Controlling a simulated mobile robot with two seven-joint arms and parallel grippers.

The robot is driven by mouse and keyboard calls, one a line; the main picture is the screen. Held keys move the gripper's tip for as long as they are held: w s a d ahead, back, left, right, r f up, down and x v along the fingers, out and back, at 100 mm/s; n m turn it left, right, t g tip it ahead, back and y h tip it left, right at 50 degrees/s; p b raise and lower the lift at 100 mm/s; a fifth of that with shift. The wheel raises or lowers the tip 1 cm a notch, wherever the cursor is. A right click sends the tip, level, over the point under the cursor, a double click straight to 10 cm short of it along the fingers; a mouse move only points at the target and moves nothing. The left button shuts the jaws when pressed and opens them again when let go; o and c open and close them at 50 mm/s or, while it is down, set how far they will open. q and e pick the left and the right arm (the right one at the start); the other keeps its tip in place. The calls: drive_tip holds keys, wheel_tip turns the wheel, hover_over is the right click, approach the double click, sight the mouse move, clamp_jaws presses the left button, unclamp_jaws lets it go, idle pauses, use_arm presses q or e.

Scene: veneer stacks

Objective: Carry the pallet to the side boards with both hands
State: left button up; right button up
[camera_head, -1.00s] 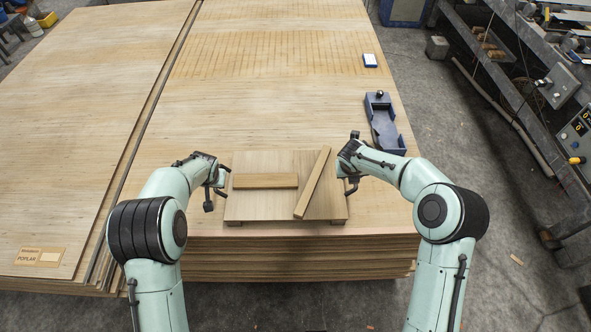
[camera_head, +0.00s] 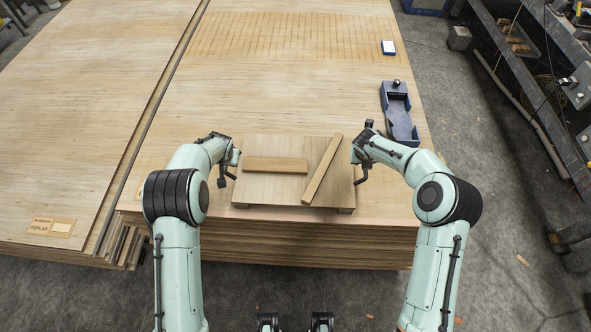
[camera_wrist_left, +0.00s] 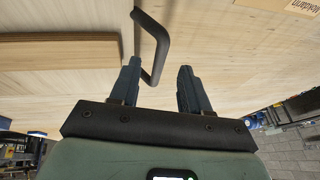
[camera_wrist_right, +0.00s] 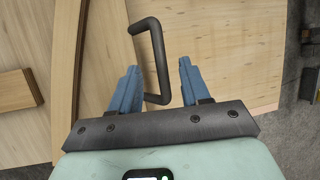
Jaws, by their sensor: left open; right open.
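The pallet (camera_head: 285,190) is a small square wooden board on the near edge of the right board stack. It carries two loose wooden bars, one lying crosswise (camera_head: 275,165) and one slanted (camera_head: 323,170). Dark bar handles stand at its sides; one shows in the left wrist view (camera_wrist_left: 157,38), one in the right wrist view (camera_wrist_right: 156,50). My left gripper (camera_wrist_left: 158,82) is open at the left handle, whose end shows between its fingers. My right gripper (camera_wrist_right: 157,82) is open, with the right handle's lower part between its fingers. Neither is closed on a handle.
Another wide board stack (camera_head: 85,130) with a paper label (camera_head: 50,226) lies to the left, across a narrow gap. A metal rack (camera_head: 535,70) stands farther right. The middle boards are clear.

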use_arm(q)
drive_tip(key=x, duration=0.7)
drive_tip(key=shift+w+f, duration=0.15)
drive_tip(key=shift+f, duration=0.05)
use_arm(e)
drive_tip(key=x, duration=0.7)
drive_tip(key=shift+w+d+f, duration=0.1)
drive_tip(key=shift+w+f, duration=0.05)
drive_tip(key=shift+f, duration=0.1)
use_arm(q)
clamp_jaws()
use_arm(e)
clamp_jaws()
use_arm(q)
drive_tip(key=shift+w+r, duration=0.1)
use_arm(e)
drive_tip(key=shift+r, duration=0.1)
